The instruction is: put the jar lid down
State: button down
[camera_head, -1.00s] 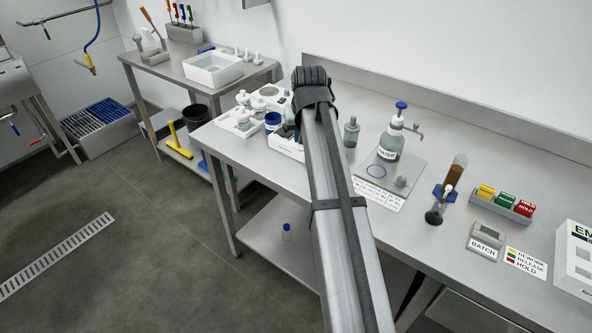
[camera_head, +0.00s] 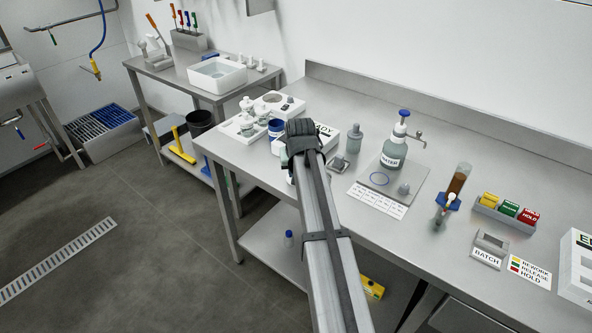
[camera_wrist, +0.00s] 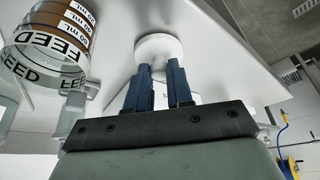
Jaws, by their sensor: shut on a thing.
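My gripper (camera_wrist: 160,70) shows in the wrist view with its two blue fingers close together, shut on the jar lid (camera_wrist: 158,46). The lid is a white round disc at the fingertips. Whether the lid touches any surface is unclear. A clear jar with FEED labels and brown contents (camera_wrist: 48,45) stands to the left of the fingers in the wrist view, apart from them. In the head view my arm end is over the bench's front edge, and it hides the fingers and the lid.
On the bench (camera_head: 290,210) are a white READY box (camera_head: 328,138), a grey bottle (camera_head: 354,139), a WATER bottle (camera_head: 394,152) on a plate, a tube in a blue holder (camera_head: 452,190) and a BATCH block (camera_head: 488,247). White jars (camera_head: 247,110) stand left. Bench space between plate and tube is clear.

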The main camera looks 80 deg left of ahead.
jog(key=shift+f, duration=0.15)
jog(key=c, duration=1)
grip_release()
jog(key=v, duration=1.2)
